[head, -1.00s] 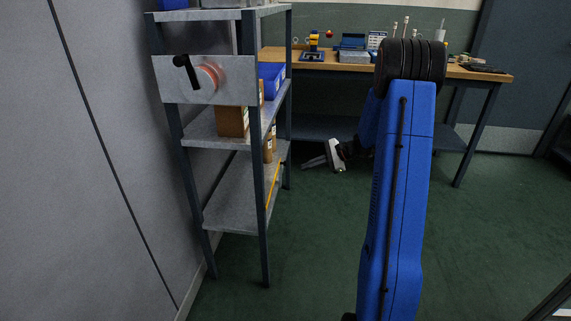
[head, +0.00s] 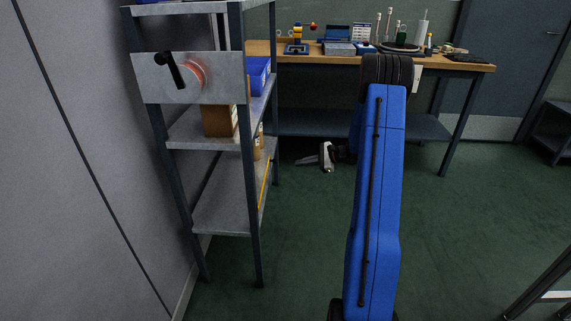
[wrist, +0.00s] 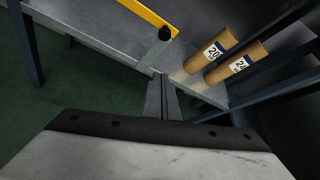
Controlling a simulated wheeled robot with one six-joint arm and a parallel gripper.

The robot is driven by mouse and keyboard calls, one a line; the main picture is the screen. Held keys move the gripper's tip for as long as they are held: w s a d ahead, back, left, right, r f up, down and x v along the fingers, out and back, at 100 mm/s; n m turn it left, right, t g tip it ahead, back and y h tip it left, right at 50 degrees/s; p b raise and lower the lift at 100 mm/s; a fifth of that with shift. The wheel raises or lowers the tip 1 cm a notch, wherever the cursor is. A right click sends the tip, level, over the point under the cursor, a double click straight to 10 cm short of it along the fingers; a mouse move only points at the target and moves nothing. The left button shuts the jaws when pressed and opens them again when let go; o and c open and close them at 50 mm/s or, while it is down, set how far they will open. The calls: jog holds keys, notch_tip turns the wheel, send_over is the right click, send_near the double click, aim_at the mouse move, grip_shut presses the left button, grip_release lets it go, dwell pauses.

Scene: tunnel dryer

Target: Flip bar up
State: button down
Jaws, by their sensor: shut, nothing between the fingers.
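A yellow bar (head: 264,184) shows low on the grey shelf rack's front side in the head view. In the head view my gripper (head: 308,160) is low, right of the rack. A black lever (head: 168,70) on a reddish round mount sits on a grey panel (head: 222,76) higher on the rack.
The shelf rack (head: 255,228) stands by the grey wall. A workbench (head: 460,67) with tools stands behind. The green floor (head: 470,230) right of my arm is mostly clear.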

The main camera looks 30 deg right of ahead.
jog(key=w+a, duration=0.5)
jog(key=a, duration=0.2)
jog(key=shift+w+a+f, duration=0.25)
jog(key=shift+a+f, duration=0.05)
jog(key=shift+d+r, duration=0.1)
dwell(0.5)
